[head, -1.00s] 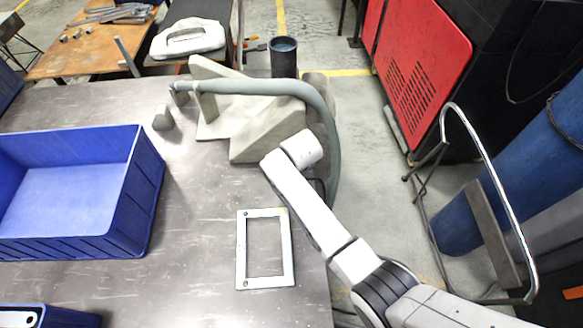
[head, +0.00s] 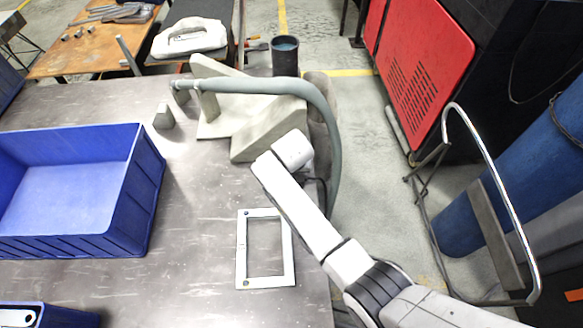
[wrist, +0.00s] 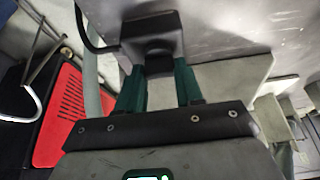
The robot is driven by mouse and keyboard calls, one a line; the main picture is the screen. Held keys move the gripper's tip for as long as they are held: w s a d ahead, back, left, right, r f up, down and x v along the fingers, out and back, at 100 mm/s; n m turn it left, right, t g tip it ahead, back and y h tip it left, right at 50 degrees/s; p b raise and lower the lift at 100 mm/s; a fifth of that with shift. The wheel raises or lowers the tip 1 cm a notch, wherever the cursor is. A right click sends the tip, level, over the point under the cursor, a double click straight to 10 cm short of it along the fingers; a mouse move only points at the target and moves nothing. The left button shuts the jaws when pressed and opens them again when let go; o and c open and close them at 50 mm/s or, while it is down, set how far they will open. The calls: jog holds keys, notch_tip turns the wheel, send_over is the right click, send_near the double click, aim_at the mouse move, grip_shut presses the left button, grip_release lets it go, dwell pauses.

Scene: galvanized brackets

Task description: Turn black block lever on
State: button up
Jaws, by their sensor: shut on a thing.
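In the wrist view the black block (wrist: 152,28) is at the top centre, in front of a grey metal surface. My gripper (wrist: 158,68) has two green fingers, one on each side of the lower part of the block, and is shut on it. In the head view my white arm reaches in from the lower right to beside the grey angled bracket. The arm hides the block and my fingers there. I cannot tell which way the lever is set.
A grey hose (head: 326,110) arches close beside my arm. The grey angled bracket (head: 265,130) stands just beyond it. A flat metal frame (head: 240,262) lies on the table (head: 200,195), left of my arm. A blue crate (head: 135,200) stands at left. A black cord (wrist: 82,30) runs beside the block.

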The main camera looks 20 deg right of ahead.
jog(key=o, duration=1.1)
jog(key=shift+c, duration=0.2)
jog(key=v, duration=1.1)
jog(key=shift+f, duration=0.1)
jog(key=s+d+f+n+g, duration=0.1)
jog(key=s+d, duration=0.2)
jog(key=s, duration=0.8)
jog(key=s+d+f+n+g, duration=0.1)
jog(key=s+d, duration=0.2)
jog(key=s, duration=0.8)
jog(key=s+d+f+n+g+y, duration=0.1)
jog(key=s+d+f, duration=0.1)
jog(key=s, duration=1)
jog(key=shift+d, duration=0.9)
